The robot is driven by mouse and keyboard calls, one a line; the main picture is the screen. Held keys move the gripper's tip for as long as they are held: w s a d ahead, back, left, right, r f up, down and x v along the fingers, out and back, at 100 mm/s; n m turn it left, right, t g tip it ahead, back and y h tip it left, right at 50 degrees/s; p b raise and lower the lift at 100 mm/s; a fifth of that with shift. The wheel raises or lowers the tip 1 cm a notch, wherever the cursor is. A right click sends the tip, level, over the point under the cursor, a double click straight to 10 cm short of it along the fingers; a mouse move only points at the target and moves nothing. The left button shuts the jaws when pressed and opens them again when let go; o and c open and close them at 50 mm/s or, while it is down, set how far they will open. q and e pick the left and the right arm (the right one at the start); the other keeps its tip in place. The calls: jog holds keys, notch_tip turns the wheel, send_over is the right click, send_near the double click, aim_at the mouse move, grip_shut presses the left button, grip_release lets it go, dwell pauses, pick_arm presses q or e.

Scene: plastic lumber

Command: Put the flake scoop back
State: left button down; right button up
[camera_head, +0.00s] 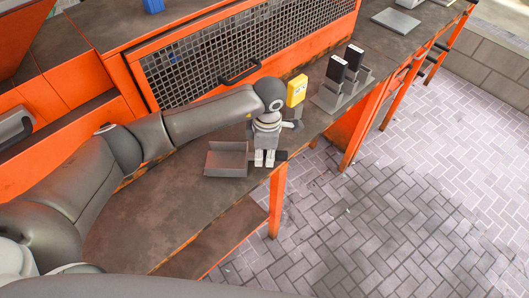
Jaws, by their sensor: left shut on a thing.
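The flake scoop (227,160) is a grey, open-topped tray-like pan at the front edge of the brown bench. My left gripper (265,158) points down just right of the pan and is shut on the scoop, at its handle side. A short dark end, seemingly of the handle, sticks out right of the fingers. Whether the scoop touches the bench top or hangs slightly above it, I cannot tell. The fingers hide the middle of the handle. My right gripper is not in view.
The bench top (165,215) is clear left of the scoop. A yellow device (297,90) is right behind the gripper. Two black-and-white devices (337,69) stand in a grey holder (328,99) farther right. An orange-framed mesh guard (240,55) with a black handle stands behind.

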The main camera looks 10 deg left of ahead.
pick_arm(q)
jog(key=c, duration=1.3)
grip_release()
jog(key=shift+o, duration=0.2)
jog(key=shift+r, duration=0.25)
notch_tip(320, 180, up, 12)
jog(key=b, duration=0.2)
jog(key=shift+d+f, duration=0.2)
jog(key=shift+d, duration=0.05)
jog(key=shift+s, duration=0.1)
